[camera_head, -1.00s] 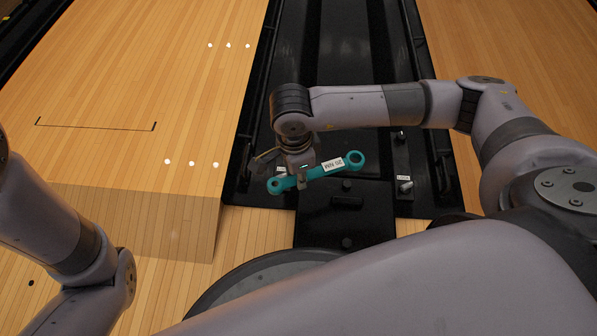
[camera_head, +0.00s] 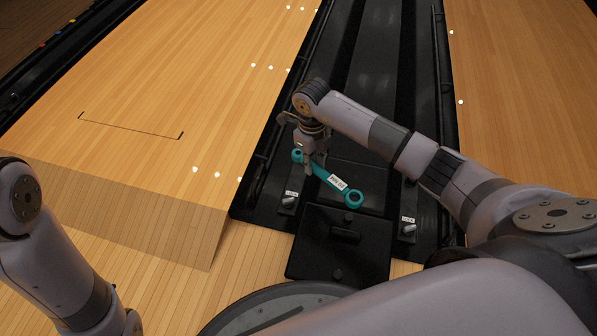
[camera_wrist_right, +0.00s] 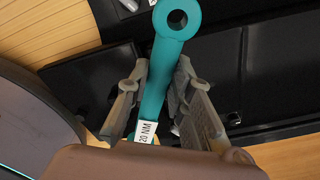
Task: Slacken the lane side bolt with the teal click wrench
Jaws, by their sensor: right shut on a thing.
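The teal click wrench (camera_head: 335,184) has a ring at each end and a white label. My right gripper (camera_head: 308,168) is shut on it near its far ring, holding it above the black ball return channel. In the right wrist view the wrench (camera_wrist_right: 157,85) runs between the two fingers of my right gripper (camera_wrist_right: 150,95), with a "20 NM" label. A bolt (camera_head: 289,201) with a white tag stands on the left, beside the lane. Another bolt (camera_head: 408,229) with a tag stands on the right. The wrench is apart from both. My left gripper is out of view.
A black cover plate (camera_head: 340,250) with a handle lies between the two bolts. The wooden lane (camera_head: 150,110) with its raised end is on the left, and another lane is on the right. Wooden floor lies in front.

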